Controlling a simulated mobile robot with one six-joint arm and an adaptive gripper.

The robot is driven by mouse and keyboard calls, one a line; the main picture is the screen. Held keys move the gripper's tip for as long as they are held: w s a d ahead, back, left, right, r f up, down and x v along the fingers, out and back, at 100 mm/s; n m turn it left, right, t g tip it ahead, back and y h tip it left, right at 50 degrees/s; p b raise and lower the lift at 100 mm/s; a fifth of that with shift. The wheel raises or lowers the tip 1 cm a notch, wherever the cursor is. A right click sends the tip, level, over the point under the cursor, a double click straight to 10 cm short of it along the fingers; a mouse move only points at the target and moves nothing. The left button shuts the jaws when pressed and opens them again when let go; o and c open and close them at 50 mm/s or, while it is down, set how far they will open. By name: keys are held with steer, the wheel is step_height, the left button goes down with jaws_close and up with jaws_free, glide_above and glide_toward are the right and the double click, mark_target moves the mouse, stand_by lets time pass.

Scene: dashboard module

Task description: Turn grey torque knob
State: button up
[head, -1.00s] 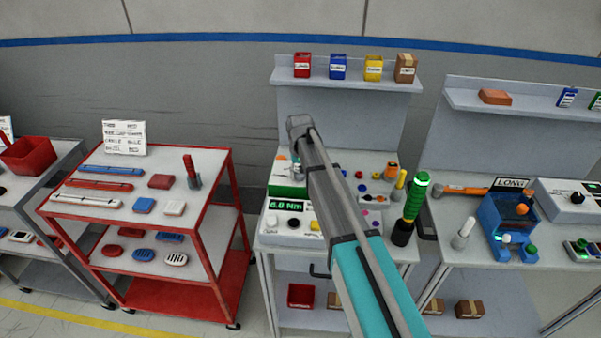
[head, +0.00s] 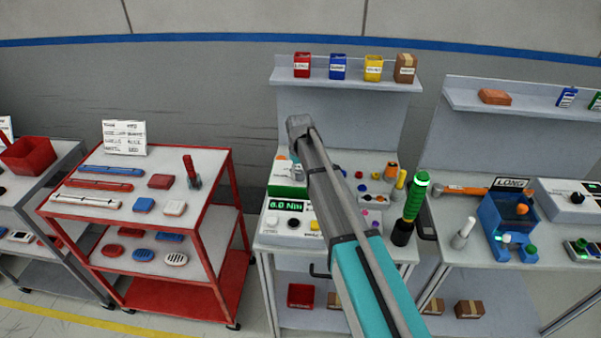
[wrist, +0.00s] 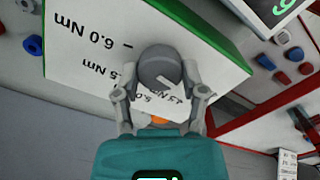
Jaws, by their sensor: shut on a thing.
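The grey torque knob (wrist: 160,66) is a dark round cap in the wrist view, over a white plate (wrist: 90,50) with printed Nm labels and a green edge. One label reads 6.0 Nm; others are partly covered. My gripper (wrist: 160,86) is shut on the knob, with one finger on each side of it. In the head view the green-edged unit (head: 286,190) sits on the middle bench, and my arm hides the knob and most of my gripper. A green-lit display (head: 285,205) in front of it seems to read 6.0 Nm.
Coloured knobs and buttons (head: 373,198) lie right of my arm. A green-and-black screwdriver-like tool (head: 412,208) stands upright at the bench's right side. A red cart (head: 205,190) stands left, and another bench with a blue fixture (head: 508,222) stands right.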

steer(key=o, duration=1.1)
steer(key=shift+o, duration=0.2)
steer(key=shift+r, duration=0.1)
